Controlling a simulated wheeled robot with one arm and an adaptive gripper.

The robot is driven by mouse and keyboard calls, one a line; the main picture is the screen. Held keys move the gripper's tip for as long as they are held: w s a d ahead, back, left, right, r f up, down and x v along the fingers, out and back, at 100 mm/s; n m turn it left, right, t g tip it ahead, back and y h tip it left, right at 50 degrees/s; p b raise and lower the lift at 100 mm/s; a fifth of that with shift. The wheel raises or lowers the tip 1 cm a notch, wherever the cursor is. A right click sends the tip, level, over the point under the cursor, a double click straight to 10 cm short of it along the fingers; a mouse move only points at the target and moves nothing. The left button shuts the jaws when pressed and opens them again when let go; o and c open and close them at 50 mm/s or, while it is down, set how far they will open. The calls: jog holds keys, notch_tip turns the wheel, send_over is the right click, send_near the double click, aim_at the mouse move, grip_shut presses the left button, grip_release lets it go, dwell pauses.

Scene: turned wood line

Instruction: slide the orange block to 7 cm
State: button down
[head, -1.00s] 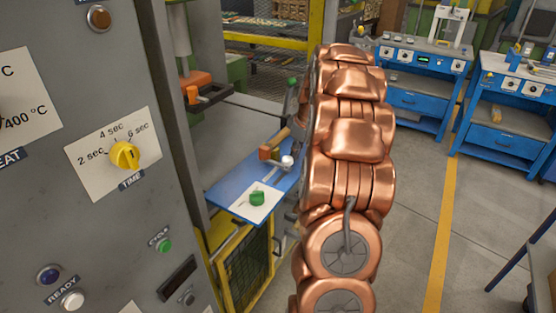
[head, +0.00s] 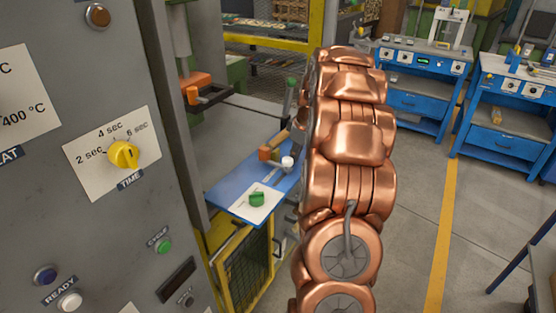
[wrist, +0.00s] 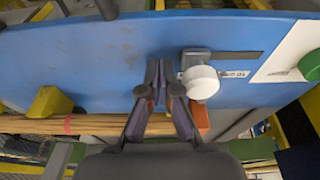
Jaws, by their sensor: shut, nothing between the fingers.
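A small orange block (head: 264,153) is on the blue board (head: 235,186) in the head view, beside a wooden rod. In the wrist view an orange piece (wrist: 201,116), likely the same block, shows just right of my gripper, partly hidden behind its right finger. My gripper (wrist: 163,76) has its fingertips together over the blue board, with nothing between them. I cannot read a scale. My arm hides the gripper in the head view.
A green knob (head: 257,199) sits on a white plate at the board's near end. A larger orange part (head: 207,80) is on the press column. The grey control panel (head: 75,200) stands left.

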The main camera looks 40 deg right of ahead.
aim_at(290, 158)
jog(key=shift+s+a+b, duration=0.2)
jog(key=shift+a+b, duration=0.15)
jog(key=shift+a, duration=0.4)
jog(key=shift+s+a+b, duration=0.2)
jog(key=shift+a+b, duration=0.15)
jog(key=shift+a, duration=0.4)
dwell(1.1)
jog(key=shift+r, duration=0.1)
notch_tip(290, 158, up, 7)
jog(key=d+p, duration=0.1)
jog(key=shift+w+d, duration=0.15)
dwell(1.1)
dwell(0.4)
